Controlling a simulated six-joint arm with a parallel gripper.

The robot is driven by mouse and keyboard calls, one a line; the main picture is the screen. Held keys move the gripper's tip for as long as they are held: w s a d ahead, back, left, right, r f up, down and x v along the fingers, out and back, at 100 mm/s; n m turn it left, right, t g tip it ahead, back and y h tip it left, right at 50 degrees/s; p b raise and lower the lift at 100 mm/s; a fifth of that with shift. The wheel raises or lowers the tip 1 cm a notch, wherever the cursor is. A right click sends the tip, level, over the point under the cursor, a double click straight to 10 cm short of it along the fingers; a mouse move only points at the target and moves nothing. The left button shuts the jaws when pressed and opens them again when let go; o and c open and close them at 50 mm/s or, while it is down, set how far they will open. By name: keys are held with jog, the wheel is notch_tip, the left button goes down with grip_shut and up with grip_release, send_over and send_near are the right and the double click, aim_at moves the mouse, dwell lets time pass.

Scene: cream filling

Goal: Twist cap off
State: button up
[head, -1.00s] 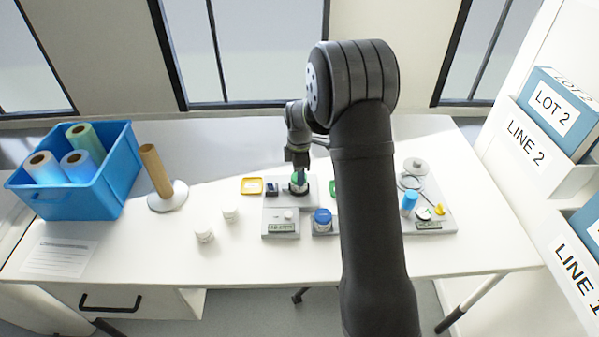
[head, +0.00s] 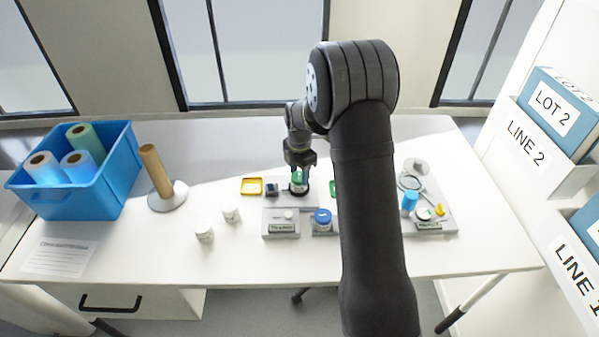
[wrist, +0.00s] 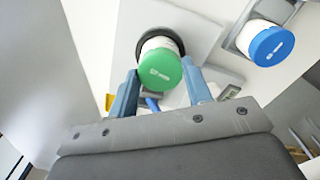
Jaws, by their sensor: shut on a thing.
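A white jar with a green cap (wrist: 159,70) stands upright in a black ring holder (wrist: 150,38) on a grey plate. In the head view the green cap (head: 298,178) shows partly under my gripper (head: 299,173). In the wrist view the blue fingers of my gripper (wrist: 162,70) sit on either side of the green cap, shut on it. The cap appears to be on the jar, with the white body (wrist: 161,42) showing beyond it. A second jar with a blue cap (wrist: 271,46) stands close by; this blue cap (head: 322,216) also shows in the head view.
Two white jars (head: 204,231) (head: 231,214) stand to the left on the table. A yellow frame (head: 251,186) lies beside the plate. A wooden post (head: 156,170) and a blue crate (head: 85,205) stand further left. A tray (head: 440,212) with small items is at the right.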

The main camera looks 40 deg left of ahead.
jog(key=o, duration=0.8)
jog(key=m, duration=0.4)
jog(key=shift+m, duration=0.9)
jog(key=m, duration=0.3)
jog(key=shift+s+m, duration=0.1)
jog(key=shift+m, duration=1.3)
